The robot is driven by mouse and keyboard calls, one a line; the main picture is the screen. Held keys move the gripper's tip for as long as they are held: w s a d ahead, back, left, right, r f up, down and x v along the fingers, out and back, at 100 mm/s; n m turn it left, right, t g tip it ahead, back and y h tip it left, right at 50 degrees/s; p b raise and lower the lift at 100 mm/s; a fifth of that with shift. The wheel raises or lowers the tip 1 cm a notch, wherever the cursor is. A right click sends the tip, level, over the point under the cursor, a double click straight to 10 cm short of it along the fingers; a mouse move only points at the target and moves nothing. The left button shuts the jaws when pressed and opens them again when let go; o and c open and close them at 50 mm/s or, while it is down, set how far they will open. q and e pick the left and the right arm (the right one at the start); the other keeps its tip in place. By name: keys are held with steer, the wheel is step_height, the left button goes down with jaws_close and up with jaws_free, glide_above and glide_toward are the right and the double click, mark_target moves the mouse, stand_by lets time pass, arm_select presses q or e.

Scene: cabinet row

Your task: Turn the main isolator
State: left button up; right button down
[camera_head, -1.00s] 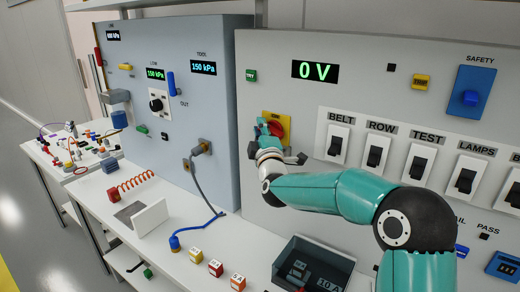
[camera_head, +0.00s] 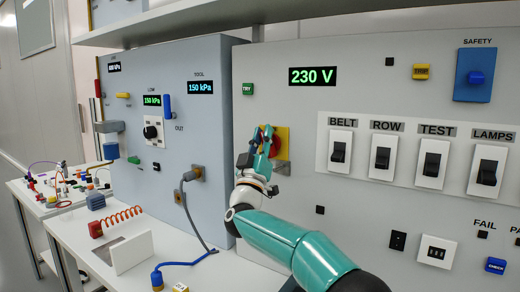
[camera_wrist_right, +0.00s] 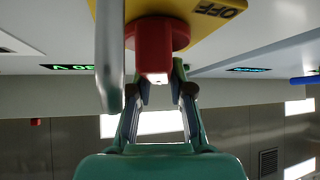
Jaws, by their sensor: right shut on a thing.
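The main isolator is a red knob on a yellow plate (camera_head: 283,143) on the grey panel, left of the row of switches. In the right wrist view the red knob (camera_wrist_right: 154,50) is close up, with OFF lettering on its yellow plate (camera_wrist_right: 200,20). My right gripper (camera_head: 263,140) is at the knob and hides much of it in the head view. In the wrist view its fingers (camera_wrist_right: 160,88) are shut on the knob from both sides. The display (camera_head: 312,76) above reads 230 V. My left gripper is not in view.
A green TRY button (camera_head: 247,89) is up and left of the isolator. A row of rocker switches (camera_head: 383,158) runs to the right, below a blue SAFETY unit (camera_head: 475,75). A grey cabinet (camera_head: 130,80) with a blue-grey cable (camera_head: 188,215) stands to the left.

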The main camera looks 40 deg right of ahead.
steer(key=shift+s+d+f+m+g+h, duration=0.15)
steer(key=shift+m+g+h, duration=0.9)
steer(key=shift+m+g, duration=0.65)
steer(key=shift+s+a+f+m+g+h, duration=0.1)
steer(key=shift+m+g+h, duration=1.1)
steer(key=shift+m, duration=0.9)
steer(key=shift+d+r+m+g, duration=0.1)
steer(key=shift+m+g, duration=0.2)
steer(key=shift+m, duration=0.1)
steer(key=c, duration=1.2)
jaws_free()
steer(key=shift+o, duration=0.8)
steer(key=shift+s+r, duration=0.1)
steer(key=v, duration=1.2)
